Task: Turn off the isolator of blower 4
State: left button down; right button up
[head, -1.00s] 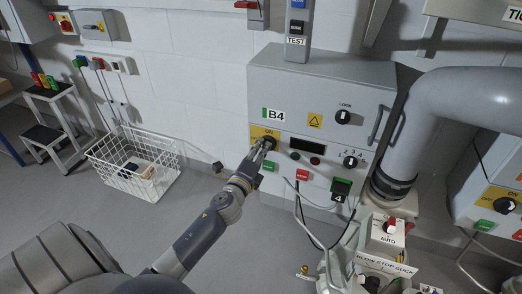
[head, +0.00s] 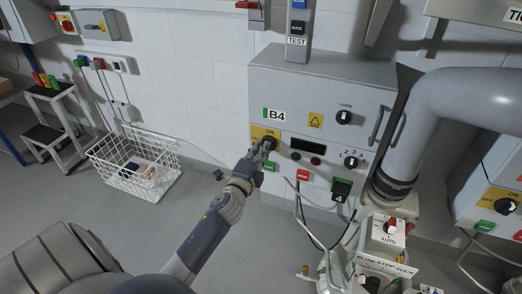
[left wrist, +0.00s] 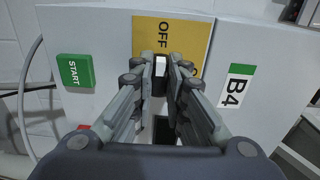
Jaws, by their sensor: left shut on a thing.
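The grey panel (head: 330,90) carries a B4 label (head: 277,114). My left gripper (head: 267,145) is at its left side, shut on the black isolator knob (left wrist: 160,66) over a yellow plate (head: 258,132). In the left wrist view both fingers (left wrist: 168,76) flank the knob, and its white mark shows between them. The mark lines up toward the word OFF on the plate (left wrist: 198,38); the word ON is partly covered by a finger. The fingers hide most of the knob in the head view. My right gripper is not in view.
A green START button (left wrist: 74,71) and a red button (head: 302,175) sit below the knob. A LOCK knob (head: 343,117) and a numbered selector (head: 351,162) are to the right. A large grey pipe (head: 440,100) stands right of the panel. A wire basket (head: 135,170) is on the floor.

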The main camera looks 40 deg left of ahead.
pick_arm(q)
jog(key=c, duration=1.6)
grip_release()
jog(key=v, duration=1.2)
